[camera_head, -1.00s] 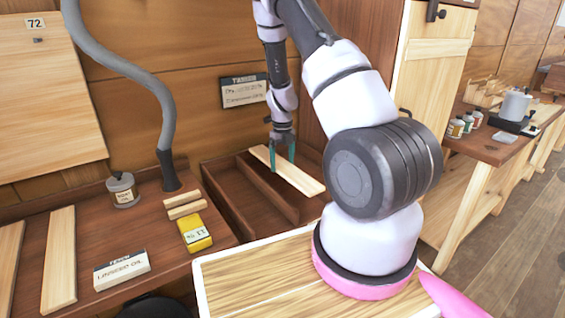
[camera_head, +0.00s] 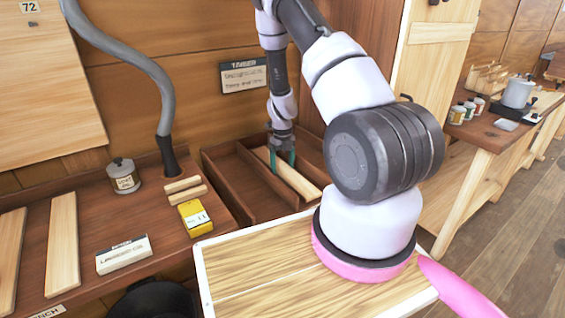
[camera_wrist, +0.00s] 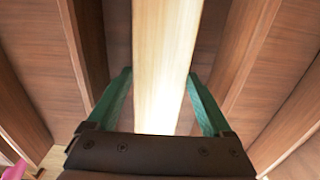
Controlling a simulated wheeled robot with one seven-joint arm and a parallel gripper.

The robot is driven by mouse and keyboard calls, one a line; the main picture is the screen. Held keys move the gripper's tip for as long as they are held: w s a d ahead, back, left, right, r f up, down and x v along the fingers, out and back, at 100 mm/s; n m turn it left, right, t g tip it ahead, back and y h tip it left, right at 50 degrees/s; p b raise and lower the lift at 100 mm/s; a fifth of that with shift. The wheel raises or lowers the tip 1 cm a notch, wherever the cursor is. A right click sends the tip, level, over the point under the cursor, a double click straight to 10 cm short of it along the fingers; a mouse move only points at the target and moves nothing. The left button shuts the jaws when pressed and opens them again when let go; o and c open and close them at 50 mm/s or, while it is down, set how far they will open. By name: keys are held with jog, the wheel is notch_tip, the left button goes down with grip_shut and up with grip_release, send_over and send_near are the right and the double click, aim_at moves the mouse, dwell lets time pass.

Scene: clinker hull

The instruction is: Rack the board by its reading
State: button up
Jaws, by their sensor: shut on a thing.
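A pale wooden board (camera_head: 298,182) is held by my gripper (camera_head: 282,160) in the dark timber rack (camera_head: 222,178) on the back bench. My gripper is shut on the board, with a green finger on each side; the wrist view shows these fingers (camera_wrist: 160,105) and the board (camera_wrist: 165,60) between them. The board lies lengthwise between two dividers, in what looks like the middle bay. Whether its underside touches the rack floor is hidden. A yellow meter (camera_head: 195,218) lies on the bench left of the rack; its small display seems to read 11. A placard headed TIMBER (camera_head: 245,76) hangs behind; its small lines are unreadable.
A grey hose (camera_head: 150,85) stands behind. A pale wooden top (camera_head: 260,270) is in front.

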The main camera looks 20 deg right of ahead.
jog(key=shift+f, duration=0.4)
dwell(0.5)
jog(key=o, duration=1.4)
jog(key=shift+c, duration=0.2)
